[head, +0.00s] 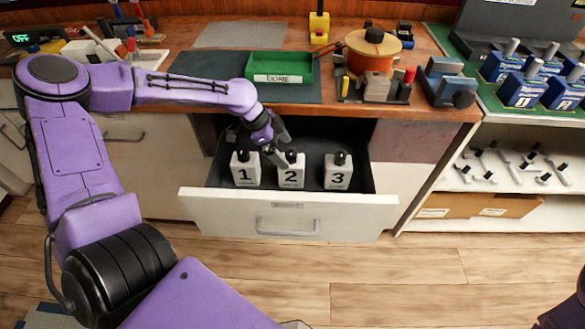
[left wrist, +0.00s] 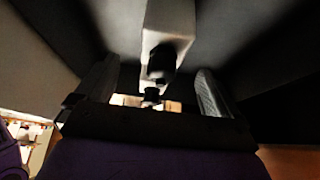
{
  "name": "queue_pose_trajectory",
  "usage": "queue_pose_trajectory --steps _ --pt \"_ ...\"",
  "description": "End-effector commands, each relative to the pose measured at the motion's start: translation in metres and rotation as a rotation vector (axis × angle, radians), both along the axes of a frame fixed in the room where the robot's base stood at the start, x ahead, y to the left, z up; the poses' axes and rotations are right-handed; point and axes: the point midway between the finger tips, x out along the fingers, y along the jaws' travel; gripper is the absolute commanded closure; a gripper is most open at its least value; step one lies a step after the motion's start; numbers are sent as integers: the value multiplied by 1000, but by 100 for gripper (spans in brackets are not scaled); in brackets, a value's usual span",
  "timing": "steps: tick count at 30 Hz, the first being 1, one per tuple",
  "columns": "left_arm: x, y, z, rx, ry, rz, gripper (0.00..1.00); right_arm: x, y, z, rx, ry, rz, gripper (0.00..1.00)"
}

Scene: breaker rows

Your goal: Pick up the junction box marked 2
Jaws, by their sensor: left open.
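The junction box marked 2 (head: 291,179) is a white block with a black knob on top. It stands upright in the open drawer (head: 290,214), between the boxes marked 1 (head: 244,177) and 3 (head: 338,178). My left gripper (head: 277,150) reaches down into the drawer, just above and slightly left of box 2. In the left wrist view, a white box with a black knob (left wrist: 168,32) shows between and beyond the open fingers (left wrist: 154,92). Its number is hidden there. The fingers hold nothing. My right gripper is not in view.
The counter edge overhangs the back of the drawer. A green tray labelled DONE (head: 280,68) stands on the counter above, with an orange spool (head: 370,50) to its right. Shelves with small parts (head: 515,165) stand at the right.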

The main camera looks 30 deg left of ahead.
Motion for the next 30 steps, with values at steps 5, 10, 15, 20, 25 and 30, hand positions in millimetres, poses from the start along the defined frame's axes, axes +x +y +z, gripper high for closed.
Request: queue_pose_trajectory --steps 5,10,15,20,25,30 --pt "6 -7 -16 0 2 0 4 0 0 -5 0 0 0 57" --pt "17 -20 -38 1 4 -1 4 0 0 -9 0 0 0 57" --pt "22 -27 -50 2 -1 1 4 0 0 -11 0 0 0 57" --pt "22 -27 -50 1 -2 1 4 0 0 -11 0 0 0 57" --pt "22 -27 -49 1 -1 1 47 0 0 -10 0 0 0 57" --pt "22 -27 -49 1 -1 1 100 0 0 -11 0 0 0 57"
